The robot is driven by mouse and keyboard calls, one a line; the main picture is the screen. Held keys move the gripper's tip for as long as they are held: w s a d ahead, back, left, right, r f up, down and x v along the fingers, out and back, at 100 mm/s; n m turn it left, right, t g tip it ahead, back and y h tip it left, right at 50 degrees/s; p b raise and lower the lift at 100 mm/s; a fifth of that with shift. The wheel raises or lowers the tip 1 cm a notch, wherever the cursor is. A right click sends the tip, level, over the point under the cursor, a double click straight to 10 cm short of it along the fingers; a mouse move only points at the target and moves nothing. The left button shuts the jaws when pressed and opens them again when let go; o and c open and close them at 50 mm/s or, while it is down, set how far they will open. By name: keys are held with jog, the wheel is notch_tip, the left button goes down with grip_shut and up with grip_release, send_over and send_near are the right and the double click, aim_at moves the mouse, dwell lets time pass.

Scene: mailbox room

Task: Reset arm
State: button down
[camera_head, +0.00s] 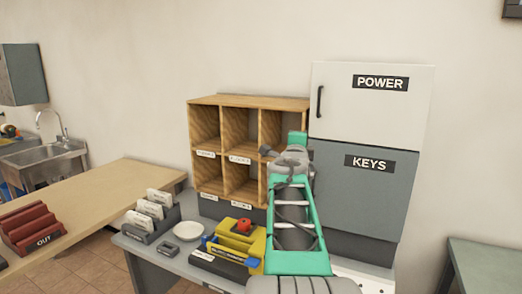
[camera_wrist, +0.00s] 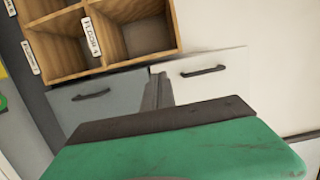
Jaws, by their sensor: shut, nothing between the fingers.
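My green and grey arm rises in front of the shelf and cabinet in the head view, and its end is hard to make out there. In the wrist view my gripper (camera_wrist: 157,92) shows as narrow grey fingers, close together and empty, beyond the green body. It touches nothing that I can see. A wooden pigeonhole shelf (camera_head: 206,101) stands behind the arm, and it fills the top left of the wrist view (camera_wrist: 150,36). To its right are a white POWER door (camera_head: 372,115) and a grey KEYS door (camera_head: 355,200), both looking closed.
A grey desk (camera_head: 165,250) holds a letter holder (camera_head: 152,222), a small white dish (camera_head: 188,231) and a yellow device (camera_head: 235,244) close left of my arm. A wooden counter (camera_head: 90,205) with a red OUT rack (camera_head: 30,229) is at left, a dark table (camera_head: 490,262) at right.

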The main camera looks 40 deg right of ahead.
jog(key=s+a+f+n+g+y, duration=0.25)
jog(key=a+f+n, duration=0.2)
jog(key=f, duration=0.55)
jog(key=s+a+f+n+g+y, duration=0.2)
jog(key=s+a+f+n+y, duration=0.15)
jog(key=f+n, duration=0.4)
jog(key=s+a+f+n+g+y, duration=0.2)
jog(key=a+f+n+y, duration=0.25)
jog(key=f, duration=0.75)
jog(key=s+a+f+n+g+y, duration=0.1)
jog(key=s+a+f+n, duration=0.15)
jog(key=a, duration=0.55)
jog(key=s+a+f+n+g+y, duration=0.1)
jog(key=s+a+f+n, duration=0.15)
jog(key=a, duration=0.55)
jog(key=s+a+f+n+g+y, duration=0.1)
jog(key=s+a+f+n+y, duration=0.15)
jog(key=a, duration=0.55)
jog(key=w+a+r+n+t, duration=0.1)
jog(key=a+n, duration=0.1)
jog(key=a, duration=0.5)
jog(key=w+a+r+n+t, duration=0.1)
jog(key=w+a+r+n, duration=0.1)
jog(key=a, duration=0.5)
jog(key=shift+r+n, duration=0.25)
jog(key=shift+n, duration=0.35)
